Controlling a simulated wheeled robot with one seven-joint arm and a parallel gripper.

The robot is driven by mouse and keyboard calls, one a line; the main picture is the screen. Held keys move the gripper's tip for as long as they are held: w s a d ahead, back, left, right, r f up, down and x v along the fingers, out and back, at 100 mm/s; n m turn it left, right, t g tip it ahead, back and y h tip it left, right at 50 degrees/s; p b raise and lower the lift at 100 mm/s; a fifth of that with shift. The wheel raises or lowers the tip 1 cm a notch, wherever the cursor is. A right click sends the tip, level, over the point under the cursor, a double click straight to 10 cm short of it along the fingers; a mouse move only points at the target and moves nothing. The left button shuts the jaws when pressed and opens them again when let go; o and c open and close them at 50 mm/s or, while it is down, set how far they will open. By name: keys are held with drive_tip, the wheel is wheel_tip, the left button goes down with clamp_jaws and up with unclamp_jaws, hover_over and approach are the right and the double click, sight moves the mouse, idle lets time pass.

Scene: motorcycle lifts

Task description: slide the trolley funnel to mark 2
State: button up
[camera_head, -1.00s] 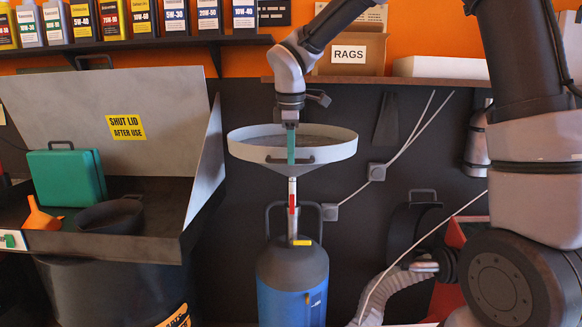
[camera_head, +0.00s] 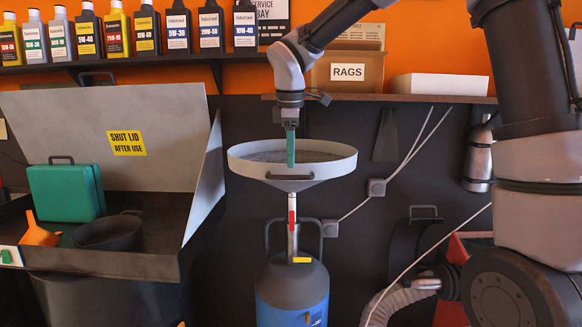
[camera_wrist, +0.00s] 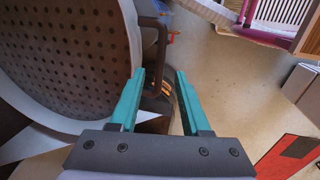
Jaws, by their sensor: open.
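The trolley funnel (camera_head: 330,172) is a wide grey-white pan with a perforated inside and a dark handle (camera_head: 290,177) on its front. It sits on a silver post (camera_head: 292,240) above a blue tank (camera_head: 285,312) with a dark top. A red band (camera_head: 292,220) and a yellow piece (camera_head: 301,260) show on the post; no mark number is legible. My gripper (camera_head: 291,164) is open, its teal fingers pointing down just above the handle. In the wrist view, the handle (camera_wrist: 161,38) lies beyond the gap between the fingertips (camera_wrist: 159,72), with nothing gripped; the funnel (camera_wrist: 70,75) fills the left.
A metal bench (camera_head: 110,262) with an upright lid holds a green case (camera_head: 65,192), an orange funnel (camera_head: 38,234) and a dark bowl on the left. A shelf with a RAGS box (camera_head: 347,72) is behind my arm. A hose (camera_head: 395,300) lies at lower right.

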wheel_tip(320, 180, up, 6)
drive_tip(key=s, duration=0.1)
drive_tip(key=shift+r, duration=0.2)
drive_tip(key=shift+s, duration=0.1)
drive_tip(key=s+d+m+t+y, duration=0.1)
drive_tip(key=s+d+m+t, duration=0.1)
drive_tip(key=s+d+m, duration=0.6)
drive_tip(key=s+d+m+t+y, duration=0.1)
drive_tip(key=s+d+m+t, duration=0.2)
drive_tip(key=s+d+m, duration=0.6)
drive_tip(key=d+m, duration=0.4)
drive_tip(key=d, duration=0.3)
drive_tip(key=shift+d+f+m, duration=0.25)
drive_tip(key=shift+d+m, duration=0.05)
drive_tip(key=shift+m, duration=0.1)
idle(0.5)
